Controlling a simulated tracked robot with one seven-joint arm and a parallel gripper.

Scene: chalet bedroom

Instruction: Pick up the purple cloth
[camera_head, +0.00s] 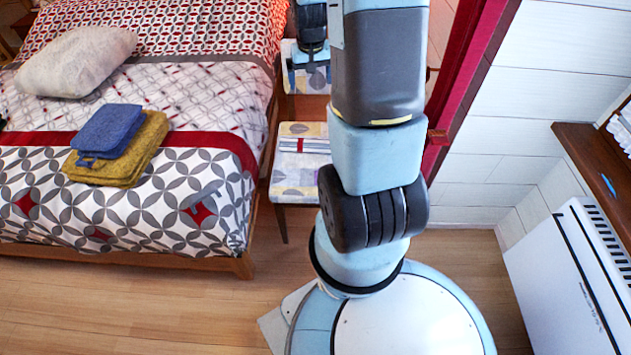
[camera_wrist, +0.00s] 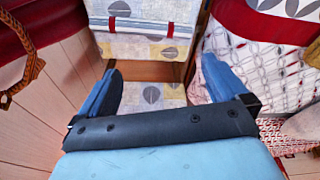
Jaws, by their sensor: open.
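A folded blue, slightly violet cloth (camera_head: 108,130) lies on top of a folded mustard-yellow cloth (camera_head: 142,152) on the bed, in the head view. No other cloth in view looks more purple. My gripper (camera_wrist: 160,68) shows in the wrist view with its two blue fingers wide apart and nothing between them. It is over a patterned chair (camera_wrist: 172,94), well to the right of the blue cloth as the head view shows it. The blue cloth does not show in the wrist view. My arm hides part of the chair in the head view.
The bed (camera_head: 130,210) fills the left, with a pale pillow (camera_head: 75,62) on it. The chair (camera_head: 293,180) stands close beside the bed. A white heater-like unit (camera_head: 565,285) and a wooden shelf (camera_head: 590,165) are at the right. Wooden floor (camera_head: 130,310) is clear in front of the bed.

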